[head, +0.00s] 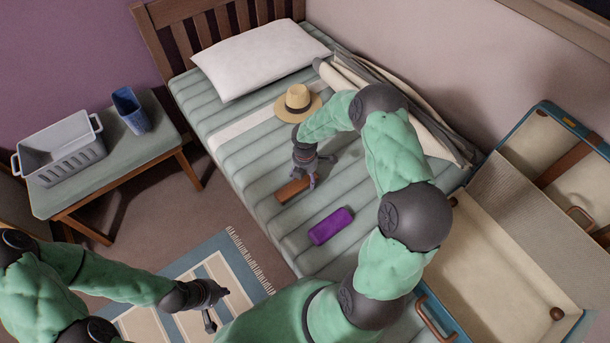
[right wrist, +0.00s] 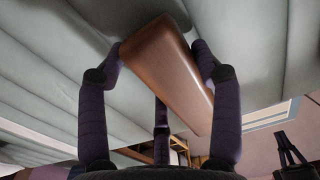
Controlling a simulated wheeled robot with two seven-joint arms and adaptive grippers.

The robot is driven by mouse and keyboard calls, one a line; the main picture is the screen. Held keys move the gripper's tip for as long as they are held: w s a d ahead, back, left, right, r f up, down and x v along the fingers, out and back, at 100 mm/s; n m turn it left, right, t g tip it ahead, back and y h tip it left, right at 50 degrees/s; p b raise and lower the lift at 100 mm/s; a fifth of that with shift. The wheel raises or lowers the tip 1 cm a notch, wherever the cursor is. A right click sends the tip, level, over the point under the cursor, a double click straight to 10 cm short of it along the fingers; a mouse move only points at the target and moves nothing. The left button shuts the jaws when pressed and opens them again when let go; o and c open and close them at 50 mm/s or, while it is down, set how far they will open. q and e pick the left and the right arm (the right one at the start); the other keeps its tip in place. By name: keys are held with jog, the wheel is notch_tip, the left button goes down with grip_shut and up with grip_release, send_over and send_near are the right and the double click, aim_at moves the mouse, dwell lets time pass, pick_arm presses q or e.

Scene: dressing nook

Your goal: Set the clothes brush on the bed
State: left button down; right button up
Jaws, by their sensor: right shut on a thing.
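The clothes brush (head: 293,189), a brown wooden block, is at the bed's near side. My right gripper (head: 306,178) is shut on it from above. In the right wrist view the brush (right wrist: 165,75) lies between the fingers, close over the mattress; I cannot tell whether it touches. The bed (head: 255,165) has a pale green, channelled mattress and a wooden headboard. My left gripper (head: 219,308) is open and empty above the floor rug, away from the bed.
A purple case-like block (head: 331,226) lies on the bed beside the brush. A straw hat (head: 298,101), a white pillow (head: 259,58) and folded cloth (head: 420,110) are also there. An open suitcase (head: 500,250) is at the right. A bench (head: 110,160) holds a grey basket (head: 62,152) and blue cup (head: 130,109).

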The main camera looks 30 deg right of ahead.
jog(key=o, duration=1.2)
jog(key=shift+c, duration=0.2)
jog(key=shift+r, duration=0.1)
notch_tip(320, 180, up, 12)
jog(key=p, duration=0.6)
